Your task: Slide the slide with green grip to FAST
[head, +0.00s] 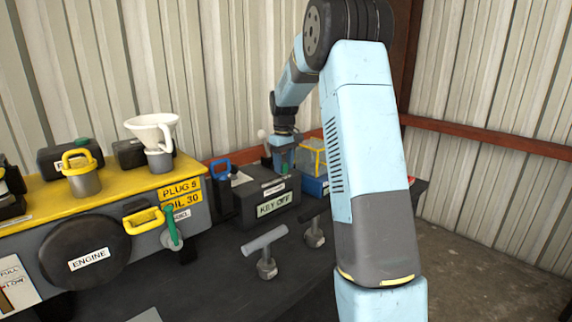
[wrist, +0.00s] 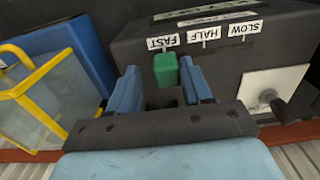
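The slide's green grip (wrist: 166,70) shows in the wrist view on the side of a dark grey box (wrist: 250,65). It lines up with the FAST label (wrist: 163,42); the HALF label (wrist: 202,35) and SLOW label (wrist: 242,29) lie to the right. My gripper (wrist: 160,84) is open, with its blue fingers on either side of the grip. The left finger stands clear of it; the right one is very close, and I cannot tell if it touches.
A blue box with a clear yellow-framed cover (wrist: 35,85) stands left of my gripper in the wrist view. A white plate with a knob (wrist: 272,90) is at right. T-handled bolts (head: 266,268) stand on the dark bench in front. A yellow-topped engine unit (head: 100,185) is at left.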

